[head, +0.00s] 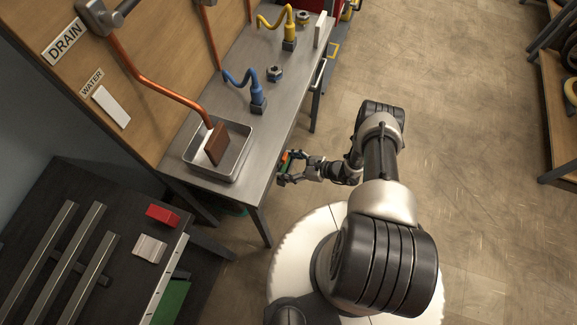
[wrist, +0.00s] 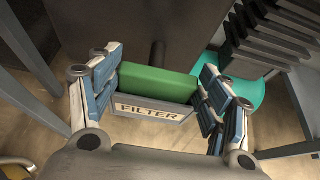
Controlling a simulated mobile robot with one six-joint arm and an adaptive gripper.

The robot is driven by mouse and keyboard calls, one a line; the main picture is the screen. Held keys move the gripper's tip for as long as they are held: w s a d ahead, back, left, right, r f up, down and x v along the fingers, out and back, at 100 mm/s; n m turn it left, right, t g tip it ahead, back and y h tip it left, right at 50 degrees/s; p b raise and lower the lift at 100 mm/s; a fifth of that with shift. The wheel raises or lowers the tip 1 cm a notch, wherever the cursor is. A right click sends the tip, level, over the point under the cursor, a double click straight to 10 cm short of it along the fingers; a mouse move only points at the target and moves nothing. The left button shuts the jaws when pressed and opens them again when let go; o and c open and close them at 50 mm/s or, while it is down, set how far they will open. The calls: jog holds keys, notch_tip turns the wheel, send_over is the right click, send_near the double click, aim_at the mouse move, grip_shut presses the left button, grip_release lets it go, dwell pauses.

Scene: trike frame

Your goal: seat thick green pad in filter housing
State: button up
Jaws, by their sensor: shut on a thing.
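The thick green pad (wrist: 158,83) is a green block between the two fingers of my gripper (wrist: 158,88) in the wrist view. The fingers are shut on its left and right ends. A grey piece labelled FILTER (wrist: 152,112), seemingly the filter housing, shows right at the pad's near, lower edge. I cannot tell whether the pad is inside it or only in front of or behind it. In the head view my gripper (head: 294,170) is beside the right edge of the metal bench, with a little green showing at the fingers.
The metal bench (head: 265,120) carries a tray (head: 237,161) with a brown block (head: 216,144), and blue (head: 255,95) and yellow (head: 289,28) hooked pieces. A dark table (head: 110,285) holds rails and a red block (head: 162,215). A teal tub (wrist: 240,95) is beyond my gripper.

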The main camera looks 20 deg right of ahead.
jog(key=shift+f, duration=0.1)
jog(key=o, duration=0.9)
jog(key=shift+o, duration=0.2)
